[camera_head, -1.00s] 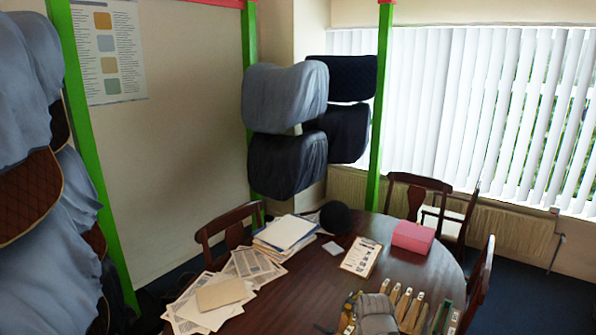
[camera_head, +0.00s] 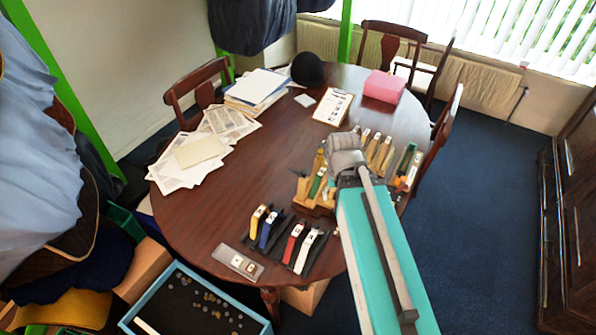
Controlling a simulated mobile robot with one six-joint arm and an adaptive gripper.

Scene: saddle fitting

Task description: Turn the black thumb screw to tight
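I cannot make out the black thumb screw in the head view. A wooden piece with a green-topped part (camera_head: 318,183) stands on the dark round table (camera_head: 225,205), beside the grey rounded end of my teal arm. My arm crosses the table's right side from the lower right and covers part of what lies there. My gripper does not show; it may be hidden behind the arm.
Yellow, blue, red and white-topped tools (camera_head: 293,243) lie at the table's front, by a grey plate (camera_head: 238,263). Wooden-handled tools (camera_head: 380,155) lie beyond my arm. Papers (camera_head: 200,150), a pink box (camera_head: 383,87) and a black round object (camera_head: 307,69) sit farther back. A blue-rimmed tray (camera_head: 165,275) is lower left.

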